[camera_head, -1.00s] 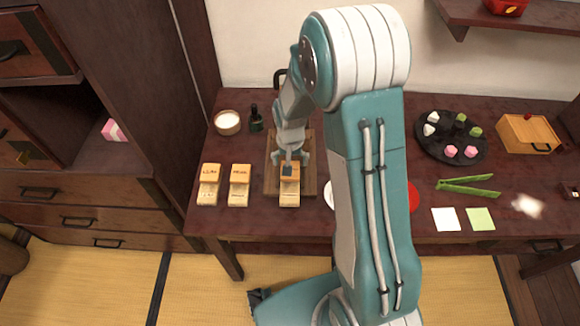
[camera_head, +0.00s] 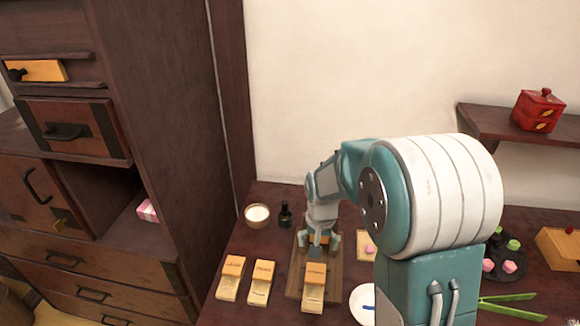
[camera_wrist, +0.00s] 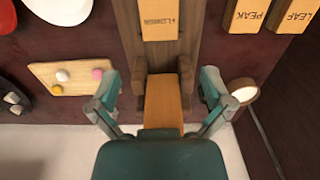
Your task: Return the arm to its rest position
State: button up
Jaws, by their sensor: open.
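My gripper (camera_head: 320,240) is open, pointing down over the back part of a wooden board (camera_head: 291,285). In the wrist view its two fingers (camera_wrist: 160,98) are spread apart, with a plain light-wood block (camera_wrist: 166,100) showing between them. My arm reaches forward, bent, across the right of the head view.
Two labelled wooden pieces, LEAF (camera_head: 230,280) and PEAK (camera_head: 261,283), stand left of the board. A bowl (camera_head: 257,215) and dark bottle (camera_head: 285,215) are behind them. A dark cabinet (camera_head: 160,130) rises at left. A shelf (camera_head: 487,122) with a red box (camera_head: 537,109) is at right.

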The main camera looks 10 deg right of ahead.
jog(key=s+r+n+t, duration=0.2)
jog(key=s+r, duration=0.6)
jog(key=r, duration=0.5)
jog(key=s+r+n+t, duration=0.1)
jog(key=s+r+t, duration=0.2)
jog(key=s, duration=1)
notch_tip(320, 180, up, 3)
jog(key=shift+r+n+t, duration=0.1)
jog(key=shift+n+t, duration=0.2)
